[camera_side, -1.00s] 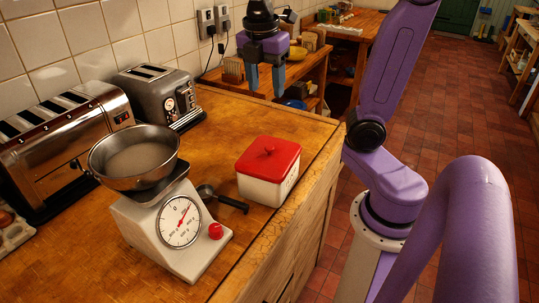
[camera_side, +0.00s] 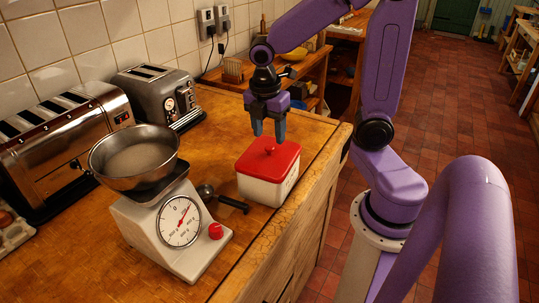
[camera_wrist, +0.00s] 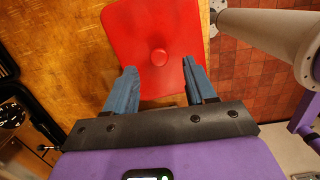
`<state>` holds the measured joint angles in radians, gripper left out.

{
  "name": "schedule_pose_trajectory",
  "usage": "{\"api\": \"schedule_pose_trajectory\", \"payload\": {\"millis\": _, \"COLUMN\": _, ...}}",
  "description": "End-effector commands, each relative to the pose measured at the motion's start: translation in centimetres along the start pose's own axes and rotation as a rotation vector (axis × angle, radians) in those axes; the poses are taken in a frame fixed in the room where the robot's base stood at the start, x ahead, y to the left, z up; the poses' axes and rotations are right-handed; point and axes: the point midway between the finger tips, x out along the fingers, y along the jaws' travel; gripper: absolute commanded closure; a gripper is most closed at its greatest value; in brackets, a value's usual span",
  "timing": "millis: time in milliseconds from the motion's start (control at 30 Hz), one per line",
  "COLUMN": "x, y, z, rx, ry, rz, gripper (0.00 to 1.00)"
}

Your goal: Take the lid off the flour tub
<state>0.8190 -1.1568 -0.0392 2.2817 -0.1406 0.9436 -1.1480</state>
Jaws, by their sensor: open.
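The flour tub (camera_side: 265,189) is a cream square box near the right edge of the wooden counter. Its red lid (camera_side: 250,160) with a round red knob (camera_side: 269,150) sits on top. In the wrist view the red lid (camera_wrist: 140,30) lies ahead of the fingers, with its knob (camera_wrist: 158,57) between their lines and a little beyond the tips. My gripper (camera_side: 269,138) is open and empty, pointing down just above the lid, by the knob. In the wrist view the two blue fingers of my gripper (camera_wrist: 158,72) stand wide apart. Whether the fingertips touch the lid cannot be told.
A white kitchen scale (camera_side: 160,222) with a steel bowl (camera_side: 134,158) stands left of the tub. A black-handled scoop (camera_side: 230,202) lies between them. A grey toaster (camera_side: 158,95) and a chrome toaster (camera_side: 65,140) stand by the tiled wall. The counter behind the tub is clear.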

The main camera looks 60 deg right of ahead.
Motion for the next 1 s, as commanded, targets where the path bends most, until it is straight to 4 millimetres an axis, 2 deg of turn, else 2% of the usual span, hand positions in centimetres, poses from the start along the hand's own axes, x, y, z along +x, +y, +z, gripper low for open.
{"api": "schedule_pose_trajectory", "payload": {"millis": 100, "x": 1.7, "y": 0.0, "z": -0.1, "rx": -0.001, "ry": -0.003, "rz": -0.006, "gripper": 0.45}}
{"api": "schedule_pose_trajectory", "payload": {"millis": 300, "x": 3.8, "y": 0.1, "z": -0.1, "rx": -0.001, "ry": -0.002, "rz": -0.003, "gripper": 0.45}}
{"api": "schedule_pose_trajectory", "payload": {"millis": 600, "x": 4.2, "y": 0.1, "z": -0.1, "rx": 0.0, "ry": 0.0, "rz": 0.0, "gripper": 0.45}}
{"api": "schedule_pose_trajectory", "payload": {"millis": 667, "x": 4.2, "y": 0.1, "z": -0.1, "rx": 0.0, "ry": 0.0, "rz": 0.0, "gripper": 0.61}}
{"api": "schedule_pose_trajectory", "payload": {"millis": 700, "x": 4.2, "y": 0.1, "z": -0.1, "rx": 0.0, "ry": 0.0, "rz": 0.0, "gripper": 0.74}}
{"api": "schedule_pose_trajectory", "payload": {"millis": 767, "x": 4.2, "y": 0.1, "z": -0.1, "rx": 0.0, "ry": 0.0, "rz": 0.0, "gripper": 0.94}}
{"api": "schedule_pose_trajectory", "payload": {"millis": 800, "x": 4.1, "y": 0.1, "z": -0.1, "rx": 0.0, "ry": 0.0, "rz": 0.0, "gripper": 1.0}}
{"api": "schedule_pose_trajectory", "payload": {"millis": 1000, "x": 4.1, "y": 0.1, "z": -0.1, "rx": 0.0, "ry": 0.0, "rz": 0.0, "gripper": 1.0}}
